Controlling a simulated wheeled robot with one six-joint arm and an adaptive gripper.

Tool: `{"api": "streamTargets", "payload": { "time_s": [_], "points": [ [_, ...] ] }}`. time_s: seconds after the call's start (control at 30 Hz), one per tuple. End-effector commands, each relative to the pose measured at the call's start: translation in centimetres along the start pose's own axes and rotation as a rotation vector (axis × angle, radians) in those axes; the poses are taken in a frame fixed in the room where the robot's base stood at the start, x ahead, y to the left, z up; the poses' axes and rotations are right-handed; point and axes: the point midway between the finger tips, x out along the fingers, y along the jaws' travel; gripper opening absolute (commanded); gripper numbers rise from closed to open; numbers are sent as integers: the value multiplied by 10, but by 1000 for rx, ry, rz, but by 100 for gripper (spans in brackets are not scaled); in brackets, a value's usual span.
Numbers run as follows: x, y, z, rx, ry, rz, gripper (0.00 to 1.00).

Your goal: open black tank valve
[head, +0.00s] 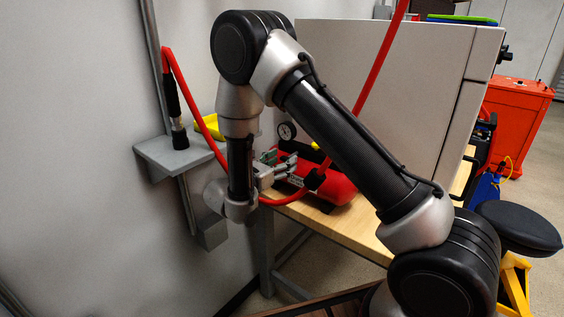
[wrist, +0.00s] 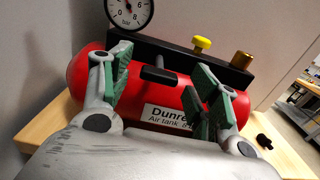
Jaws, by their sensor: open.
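The red air tank (head: 338,187) lies on the wooden bench in the head view, partly hidden by my arm. In the wrist view the tank (wrist: 90,68) carries a label and a black bar with a gauge. A short black handle (wrist: 158,75) sits at the tank's front, below the bar; it looks like the black valve. My gripper (wrist: 160,72) is open, with one green-padded finger on each side of this handle. Nothing is between the pads that I can see touching them. In the head view my gripper (head: 280,166) is in front of the tank's left end.
The gauge (wrist: 129,12), a yellow knob (wrist: 202,44) and a brass fitting (wrist: 241,60) stand along the black bar. A small black piece (wrist: 264,141) is at the tank's right. A red hose (head: 192,105) hangs near the wall bracket (head: 176,153). A large pale panel (head: 430,85) stands behind.

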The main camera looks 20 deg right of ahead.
Motion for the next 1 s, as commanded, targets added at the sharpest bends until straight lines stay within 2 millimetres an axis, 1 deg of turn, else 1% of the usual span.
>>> {"api": "streamTargets", "payload": {
  "time_s": [0.27, 0.3, 0.37, 0.4, 0.53, 0.8, 1.0],
  "points": [
    [3, 0, 0, 0, 0, 1, 61],
    [3, 0, 0, 0, 0, 1, 57],
    [3, 0, 0, 0, 0, 0, 46],
    [3, 0, 0, 0, 0, 0, 39],
    [3, 0, 0, 0, 0, 0, 15],
    [3, 0, 0, -13, 0, 0, 15],
    [3, 0, 0, -87, 0, 0, 15]
  ]
}}
